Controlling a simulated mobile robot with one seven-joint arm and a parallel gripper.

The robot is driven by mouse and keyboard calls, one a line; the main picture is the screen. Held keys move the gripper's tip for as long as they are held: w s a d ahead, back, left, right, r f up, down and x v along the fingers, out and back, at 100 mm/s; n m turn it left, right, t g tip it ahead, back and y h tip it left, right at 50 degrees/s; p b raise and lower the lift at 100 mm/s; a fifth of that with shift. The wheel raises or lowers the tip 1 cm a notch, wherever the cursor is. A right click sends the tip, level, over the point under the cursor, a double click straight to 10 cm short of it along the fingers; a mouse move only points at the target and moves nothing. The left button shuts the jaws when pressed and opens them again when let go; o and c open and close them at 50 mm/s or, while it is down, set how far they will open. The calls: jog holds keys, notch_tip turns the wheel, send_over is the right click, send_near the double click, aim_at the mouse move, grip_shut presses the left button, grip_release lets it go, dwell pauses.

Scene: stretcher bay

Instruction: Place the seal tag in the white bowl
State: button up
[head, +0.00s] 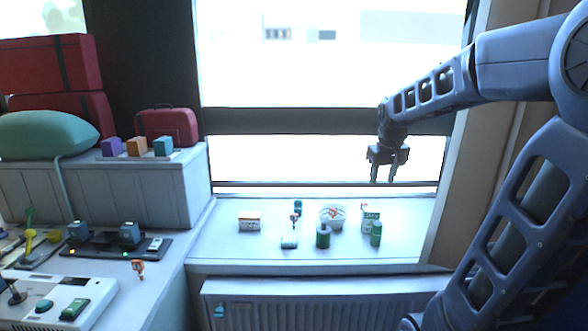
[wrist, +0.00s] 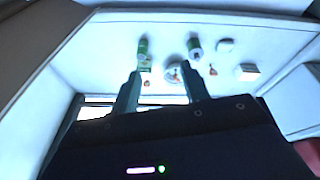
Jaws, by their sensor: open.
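The white bowl (head: 333,223) stands on the window sill, and something small and orange-red shows in or just behind it. The bowl also shows in the wrist view (wrist: 173,80), beyond my fingertips. Small orange-topped items stand left of the bowl (head: 295,219) and at the carton's upper left (head: 363,207); another is on the left counter (head: 138,267). They are too small to tell which is the seal tag. My gripper (head: 383,174) is open and empty, pointing down above the sill, right of the bowl; it also shows in the wrist view (wrist: 160,77).
Green cans (head: 323,237) (head: 376,234) stand in front of and right of the bowl, near a green-and-white carton (head: 370,220). A white-orange box (head: 249,221) and a pale roll (head: 289,243) lie left. The sill's left end is clear. A radiator (head: 320,302) is below.

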jog(key=s+d+f+m+t, duration=0.1)
jog(key=s+f+m, duration=0.1)
jog(key=s, duration=1.3)
jog(key=shift+s+d+f+m, duration=0.4)
jog(key=shift+f, duration=0.1)
